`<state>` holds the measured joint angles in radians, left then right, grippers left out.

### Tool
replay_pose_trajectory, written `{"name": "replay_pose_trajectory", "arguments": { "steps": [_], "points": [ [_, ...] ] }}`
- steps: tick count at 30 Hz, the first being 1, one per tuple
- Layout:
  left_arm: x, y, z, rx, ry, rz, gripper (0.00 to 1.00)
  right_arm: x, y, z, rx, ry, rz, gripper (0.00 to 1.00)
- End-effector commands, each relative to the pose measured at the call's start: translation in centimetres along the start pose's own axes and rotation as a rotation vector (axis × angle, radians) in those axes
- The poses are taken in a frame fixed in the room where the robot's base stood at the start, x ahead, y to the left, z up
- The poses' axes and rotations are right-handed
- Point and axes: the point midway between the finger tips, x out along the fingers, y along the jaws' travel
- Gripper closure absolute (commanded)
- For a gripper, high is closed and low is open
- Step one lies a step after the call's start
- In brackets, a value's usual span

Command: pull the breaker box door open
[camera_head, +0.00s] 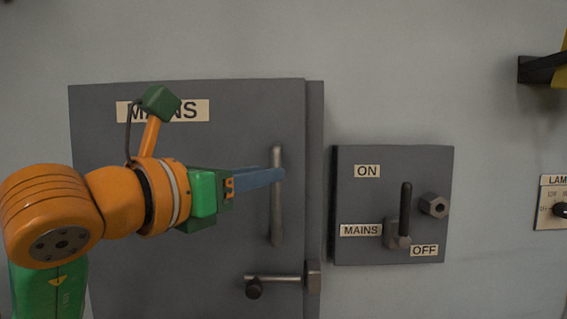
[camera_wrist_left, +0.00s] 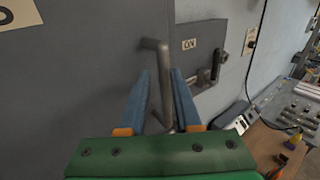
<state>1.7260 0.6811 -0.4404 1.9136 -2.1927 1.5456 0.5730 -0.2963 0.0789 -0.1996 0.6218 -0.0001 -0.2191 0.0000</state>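The grey breaker box door (camera_head: 230,130) carries a MAINS label and looks shut, lying flat across its box in the head view. Its upright bar handle (camera_head: 277,215) is near the right edge. My left gripper (camera_head: 280,175) points right at the handle's middle. In the left wrist view, its blue fingers stand apart with the handle (camera_wrist_left: 162,75) between them; the gripper (camera_wrist_left: 160,72) is open, and gaps show beside the bar. A sliding bolt with a black knob (camera_head: 254,289) is below the handle, by a bracket (camera_head: 313,275). My right gripper is out of view.
A grey switch box (camera_head: 350,205) with an upright black lever (camera_head: 405,210) is on the wall to the right. A lamp panel (camera_head: 552,195) is farther right. The left wrist view shows a bench with equipment (camera_wrist_left: 295,105) at the right.

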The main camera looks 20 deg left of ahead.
Motion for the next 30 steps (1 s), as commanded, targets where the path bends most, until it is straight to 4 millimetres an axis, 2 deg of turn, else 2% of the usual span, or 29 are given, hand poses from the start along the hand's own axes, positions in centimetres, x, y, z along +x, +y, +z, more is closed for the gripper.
{"name": "replay_pose_trajectory", "arguments": {
  "steps": [1, 3, 9, 15, 16, 19, 20, 30],
  "points": [
    [1.1, -0.1, 0.6, -0.001, 0.006, -0.002, 0.68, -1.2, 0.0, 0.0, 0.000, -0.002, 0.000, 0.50],
    [2.5, 0.0, 0.6, -0.001, 0.006, -0.002, 0.68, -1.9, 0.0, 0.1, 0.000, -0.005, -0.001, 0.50],
    [4.7, 0.0, 0.2, -0.001, 0.002, 0.000, 0.68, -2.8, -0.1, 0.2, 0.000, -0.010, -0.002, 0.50],
    [4.8, 0.0, 0.0, 0.000, 0.000, -0.001, 0.68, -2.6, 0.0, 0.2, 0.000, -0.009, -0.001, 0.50],
    [4.8, 0.0, 0.0, 0.000, 0.000, -0.001, 0.71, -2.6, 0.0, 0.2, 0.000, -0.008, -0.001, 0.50],
    [4.8, 0.0, 0.0, 0.000, 0.000, -0.001, 0.98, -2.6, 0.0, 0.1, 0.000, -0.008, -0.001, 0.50],
    [4.8, 0.0, 0.1, 0.000, 0.000, 0.000, 1.00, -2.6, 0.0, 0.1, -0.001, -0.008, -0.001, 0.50],
    [4.8, 0.0, 0.2, 0.000, -0.003, -0.001, 1.00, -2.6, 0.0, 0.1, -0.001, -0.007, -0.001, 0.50]
  ]
}}
